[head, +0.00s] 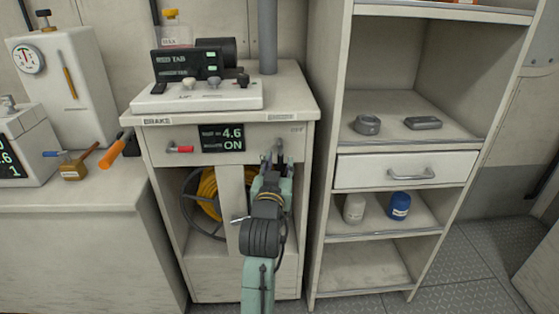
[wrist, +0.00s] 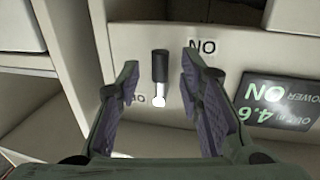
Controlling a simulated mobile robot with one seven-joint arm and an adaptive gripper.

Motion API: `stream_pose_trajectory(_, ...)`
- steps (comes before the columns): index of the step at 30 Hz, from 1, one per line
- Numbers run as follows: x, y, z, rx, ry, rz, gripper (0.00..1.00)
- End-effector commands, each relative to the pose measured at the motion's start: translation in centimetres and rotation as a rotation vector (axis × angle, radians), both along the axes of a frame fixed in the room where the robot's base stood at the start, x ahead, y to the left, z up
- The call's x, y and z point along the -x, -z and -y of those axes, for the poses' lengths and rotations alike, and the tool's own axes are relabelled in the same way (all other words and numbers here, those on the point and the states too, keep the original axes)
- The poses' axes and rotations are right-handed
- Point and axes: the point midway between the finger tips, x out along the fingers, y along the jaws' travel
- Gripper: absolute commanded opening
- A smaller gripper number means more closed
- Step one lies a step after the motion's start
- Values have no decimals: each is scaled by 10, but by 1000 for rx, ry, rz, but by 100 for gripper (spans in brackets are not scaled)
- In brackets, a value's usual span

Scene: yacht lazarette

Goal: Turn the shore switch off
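The shore switch (wrist: 159,68) is a small dark lever with a pale round end on the cabinet's front panel. In the wrist view it sits between my fingers, with visible gaps on both sides. An upside-down ON label (wrist: 202,46) is near its dark end; another label by the pale end is partly hidden by a finger. My gripper (wrist: 158,85) is open around the lever and empty. In the head view my gripper (head: 271,162) is at the panel's right part, largely hiding the switch. The display (head: 221,138) reads 4.6 and ON.
A red-tipped lever (head: 181,149) is left of the display. A control box (head: 197,97) stands on the cabinet top. Below the panel are an upright board and a yellow coil (head: 208,190). A shelf unit with a drawer (head: 400,171) stands close on the right.

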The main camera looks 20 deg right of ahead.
Motion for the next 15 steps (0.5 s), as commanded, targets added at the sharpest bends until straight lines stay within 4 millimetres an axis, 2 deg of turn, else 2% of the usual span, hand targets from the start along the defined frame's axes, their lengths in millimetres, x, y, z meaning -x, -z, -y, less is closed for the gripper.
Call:
stream_pose_trajectory(6, -12, 0, 6, 0, 0, 1, 34)
stream_pose_trajectory(13, -12, 0, 6, 0, 0, 1, 34)
stream_pose_trajectory(15, -12, 0, 6, 0, 0, 1, 31)
